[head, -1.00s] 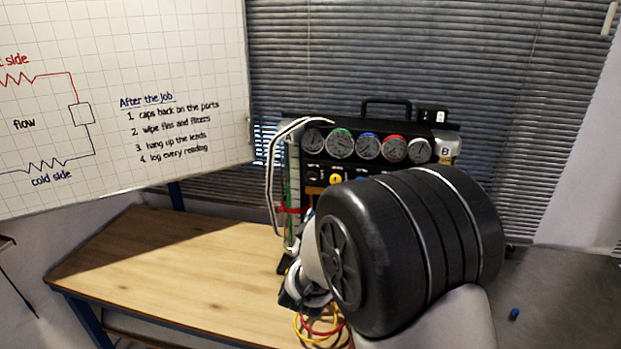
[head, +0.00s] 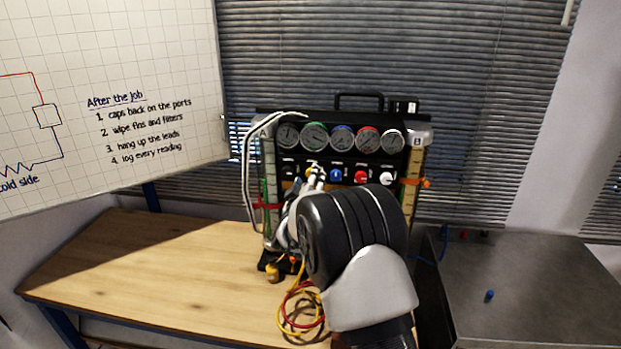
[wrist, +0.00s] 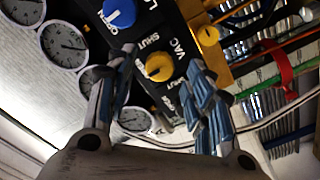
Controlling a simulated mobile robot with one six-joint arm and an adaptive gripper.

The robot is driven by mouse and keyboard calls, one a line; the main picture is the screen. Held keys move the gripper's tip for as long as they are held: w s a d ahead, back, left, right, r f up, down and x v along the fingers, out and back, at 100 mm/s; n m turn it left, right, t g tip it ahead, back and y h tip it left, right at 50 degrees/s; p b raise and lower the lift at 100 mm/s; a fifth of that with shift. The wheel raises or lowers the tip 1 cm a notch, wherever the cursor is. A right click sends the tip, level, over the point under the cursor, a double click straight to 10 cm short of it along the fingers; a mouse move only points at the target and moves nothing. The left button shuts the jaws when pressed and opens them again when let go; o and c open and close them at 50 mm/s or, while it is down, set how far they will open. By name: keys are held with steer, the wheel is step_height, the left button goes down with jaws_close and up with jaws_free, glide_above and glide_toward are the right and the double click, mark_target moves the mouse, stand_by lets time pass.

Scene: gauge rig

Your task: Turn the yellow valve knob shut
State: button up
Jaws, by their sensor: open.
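The yellow knob (wrist: 158,68) sits on the black panel of the gauge rig (head: 290,150), by the printed words SHUT and VAC. In the wrist view it shows between the two blue-padded fingers of my gripper (wrist: 161,62), which is open. I cannot tell whether either finger touches the knob.
A red knob (head: 361,177) and a white knob (head: 386,176) continue the row, under several gauges (head: 342,138). A whiteboard (head: 110,60) stands left. The wooden bench (head: 130,275) is clear at left. A blue cap (head: 490,296) lies on the grey table (head: 550,275).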

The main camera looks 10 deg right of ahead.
steer(key=shift+x, duration=1.3)
steer(key=shift+c, duration=0.2)
steer(key=c, duration=1)
steer(key=shift+c, duration=0.2)
steer(key=shift+m+b, duration=0.3)
steer(key=shift+b, duration=0.1)
steer(key=shift+m+b, duration=6.2)
steer(key=shift+m, duration=2.4)
